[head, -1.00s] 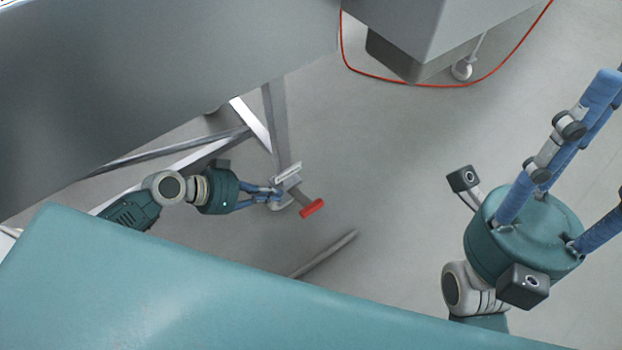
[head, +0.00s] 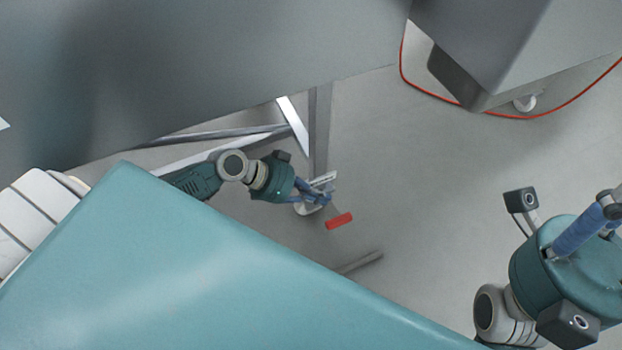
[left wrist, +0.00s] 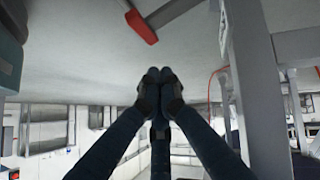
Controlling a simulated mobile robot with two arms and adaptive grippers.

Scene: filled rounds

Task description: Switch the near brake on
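The near brake is a lever with a red end (head: 339,221) low on a grey table leg, beside a white plate (head: 322,180). My left gripper (head: 325,199) is at the lever, its blue fingers covering the lever's grey arm in the head view. In the left wrist view its fingertips (left wrist: 160,82) are together with nothing between them. There the red end (left wrist: 141,26) is above and left of the tips, apart from them in the picture; contact is unclear. My right gripper (head: 605,215) is at the right edge, fingers spread, tips cut off.
A large grey tabletop (head: 200,70) fills the upper left, with metal struts (head: 225,135) below it. A grey cabinet (head: 510,50) on casters stands upper right with a red cable (head: 565,110) around it. The floor (head: 430,180) between is clear.

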